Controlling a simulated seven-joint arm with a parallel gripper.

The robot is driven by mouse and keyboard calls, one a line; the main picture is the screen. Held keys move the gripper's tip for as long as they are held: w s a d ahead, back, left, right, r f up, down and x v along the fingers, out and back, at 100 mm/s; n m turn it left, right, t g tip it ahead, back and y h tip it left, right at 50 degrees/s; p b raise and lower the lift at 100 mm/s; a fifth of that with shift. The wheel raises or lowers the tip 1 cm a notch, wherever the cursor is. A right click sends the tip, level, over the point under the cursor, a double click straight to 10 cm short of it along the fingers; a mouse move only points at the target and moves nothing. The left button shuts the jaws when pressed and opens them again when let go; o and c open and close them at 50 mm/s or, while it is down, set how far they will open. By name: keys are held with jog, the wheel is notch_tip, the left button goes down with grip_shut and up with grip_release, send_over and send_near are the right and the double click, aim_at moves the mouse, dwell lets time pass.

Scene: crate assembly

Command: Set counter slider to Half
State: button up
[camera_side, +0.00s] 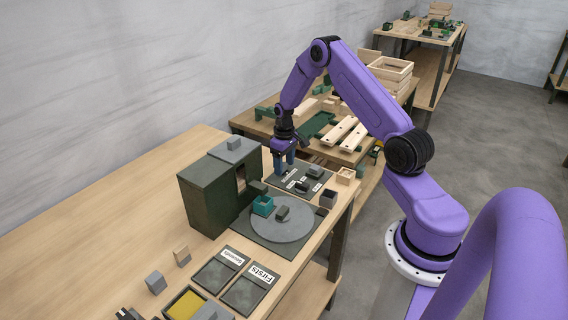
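The counter board (272,181) is a dark panel with small white labels, lying near the table's right edge, behind the round turntable. A small dark grey block (315,171) and another dark piece (301,186) stand on it. The label words are too small to read, so I cannot tell which setting the slider is at. My gripper (284,168) points down over the board's back left part. Its two blue fingers look slightly apart. I cannot tell whether they touch the board or have a slider knob between them.
A dark green box (208,197) stands tall left of the board. Label trays (219,269) lie in front. A second table behind holds wooden parts (341,130).

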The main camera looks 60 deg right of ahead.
aim_at(284, 165)
jog(key=shift+r, duration=0.1)
notch_tip(284, 165, up, 17)
jog(key=shift+r, duration=0.15)
dwell(0.4)
jog(key=s+a+r+n, duration=0.2)
jog(key=s+a, duration=0.1)
jog(key=a, duration=0.5)
jog(key=s+a+r+n, duration=0.1)
jog(key=s+a+n, duration=0.15)
jog(key=a, duration=0.55)
jog(key=s+a+r+n, duration=0.15)
jog(key=s+a, duration=0.25)
jog(key=a, duration=0.4)
jog(key=s+a+n, duration=0.2)
jog(key=s+n, duration=0.1)
jog(key=s, duration=0.9)
jog(key=s+a+n, duration=0.3)
jog(key=s, duration=0.8)
jog(key=shift+s+a+n, duration=0.15)
jog(key=shift+s+n, duration=0.15)
jog(key=shift+s, duration=0.05)
jog(key=shift+r, duration=0.1)
